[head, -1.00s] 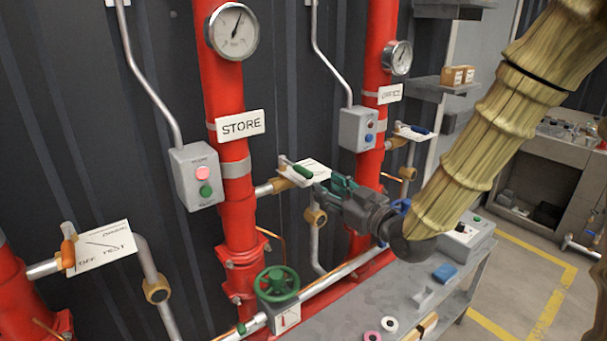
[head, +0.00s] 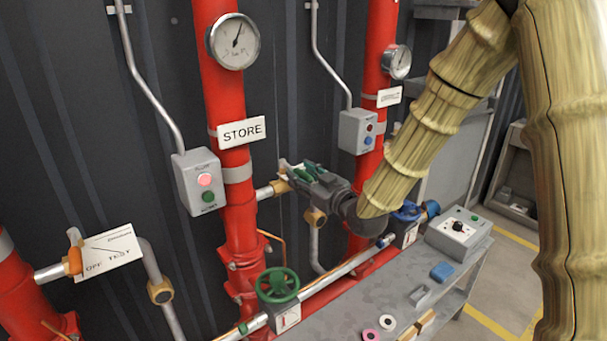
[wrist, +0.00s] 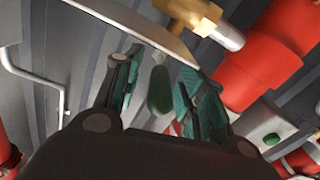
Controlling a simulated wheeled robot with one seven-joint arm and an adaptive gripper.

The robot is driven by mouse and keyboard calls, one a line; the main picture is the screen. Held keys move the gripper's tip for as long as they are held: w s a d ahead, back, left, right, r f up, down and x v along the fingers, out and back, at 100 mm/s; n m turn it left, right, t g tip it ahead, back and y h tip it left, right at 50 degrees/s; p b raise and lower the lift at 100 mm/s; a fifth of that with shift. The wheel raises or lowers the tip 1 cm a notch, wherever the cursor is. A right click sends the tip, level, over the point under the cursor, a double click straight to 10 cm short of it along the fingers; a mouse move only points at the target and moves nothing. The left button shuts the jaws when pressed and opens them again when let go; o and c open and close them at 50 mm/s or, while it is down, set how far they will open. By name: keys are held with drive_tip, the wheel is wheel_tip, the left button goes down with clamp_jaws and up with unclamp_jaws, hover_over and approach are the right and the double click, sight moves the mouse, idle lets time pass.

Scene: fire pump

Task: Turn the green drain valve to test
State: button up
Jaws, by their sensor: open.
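The drain valve is a brass body (head: 281,187) on a stub from the STORE pipe, with a short green handle. In the wrist view the green handle (wrist: 160,90) lies between my two fingers, with gaps on both sides. The edge of its pale plate (wrist: 140,24) and the brass body (wrist: 190,14) show above. My gripper (head: 303,172) is open around the handle and not closed on it; it also shows in the wrist view (wrist: 162,76). In the head view my fingers cover most of the handle and plate, so the lever's setting cannot be read.
A green handwheel (head: 278,285) stands low on the front pipe, a blue handwheel (head: 408,212) further right. An orange-handled valve with an OFF/TEST plate (head: 112,251) is at left. The STORE pipe (head: 237,190) and a switch box (head: 201,182) stand close beside my gripper.

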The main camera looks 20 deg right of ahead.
clamp_jaws()
